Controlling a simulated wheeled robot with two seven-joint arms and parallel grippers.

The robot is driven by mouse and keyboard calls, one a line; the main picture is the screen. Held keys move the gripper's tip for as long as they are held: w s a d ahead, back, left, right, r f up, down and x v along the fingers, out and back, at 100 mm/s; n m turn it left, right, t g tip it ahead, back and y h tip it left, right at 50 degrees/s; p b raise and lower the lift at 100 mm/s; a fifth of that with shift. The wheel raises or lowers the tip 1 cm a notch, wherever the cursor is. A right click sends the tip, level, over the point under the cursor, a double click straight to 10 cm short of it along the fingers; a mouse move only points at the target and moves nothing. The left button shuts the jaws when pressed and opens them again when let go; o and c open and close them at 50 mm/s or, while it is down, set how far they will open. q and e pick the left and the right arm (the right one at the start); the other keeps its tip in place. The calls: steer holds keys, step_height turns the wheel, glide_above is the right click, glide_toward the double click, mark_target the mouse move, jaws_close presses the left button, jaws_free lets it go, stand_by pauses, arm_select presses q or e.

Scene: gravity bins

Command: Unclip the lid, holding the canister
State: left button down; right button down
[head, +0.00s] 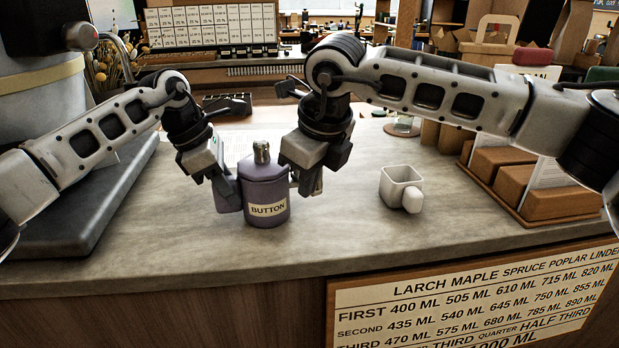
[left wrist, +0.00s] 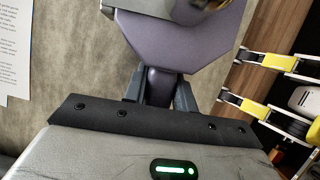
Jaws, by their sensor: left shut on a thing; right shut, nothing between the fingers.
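The purple canister (head: 265,192) stands upright on the counter with a label reading BUTTON. Its lid (head: 262,162) is on top, with a metal piece (head: 261,152) standing up from it. My left gripper (head: 232,200) is at the canister's left side, shut on it. In the left wrist view, the fingers (left wrist: 160,90) close on a narrow purple part of the canister (left wrist: 185,40). My right gripper (head: 308,186) is shut and empty, just right of the canister; I cannot tell whether it touches it.
A white square mug (head: 401,185) stands on the counter to the right. Wooden blocks in a tray (head: 530,190) are at the far right. A dark slab (head: 85,215) lies at the left. The counter front between canister and edge is clear.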

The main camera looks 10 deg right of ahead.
arm_select(q)
steer(key=shift+s+f, duration=0.1)
steer(key=shift+f, duration=0.2)
arm_select(e)
steer(key=w+d, duration=0.3)
steer(key=w, duration=0.3)
steer(key=shift+d, duration=0.35)
stand_by(0.4)
steer(key=shift+s, duration=0.15)
step_height(320, 180, up, 7)
steer(key=shift+s+a, duration=0.35)
steer(key=shift+s, duration=0.1)
stand_by(0.8)
